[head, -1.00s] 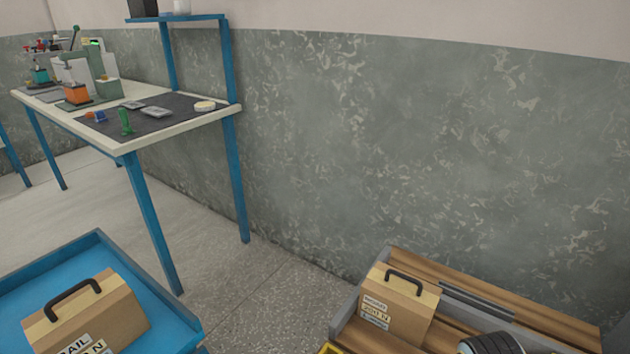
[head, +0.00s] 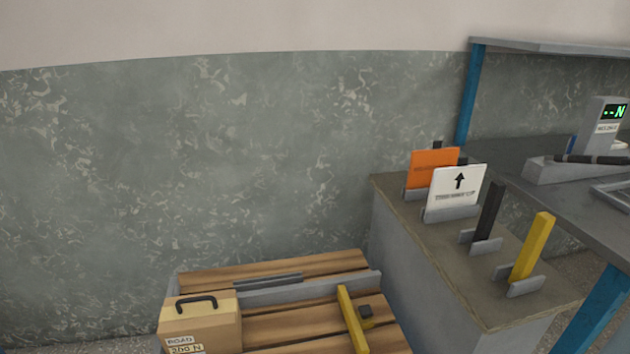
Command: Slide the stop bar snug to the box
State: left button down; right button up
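A tan box (head: 200,324) with a dark handle on top stands at the left of a wooden slatted platform, cut off by the lower edge of the head view. Its label reads "ROAD" with a second line that looks like "250 N". A yellow bar (head: 351,318), which looks like the stop bar, lies across the slats to the right of the box. A clear gap of bare slats separates bar and box. Neither of my grippers is in view.
A grey rail (head: 325,288) with a dark strip (head: 268,281) runs behind the box. A cabinet (head: 455,270) to the right holds an orange card (head: 432,168), a white arrow card (head: 458,187), a black bar (head: 488,212) and a yellow bar (head: 533,246). A grey table (head: 520,166) stands beyond.

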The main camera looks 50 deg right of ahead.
aim_at(356, 322)
jog(key=z, duration=1.75)
jog(key=l, duration=0.1)
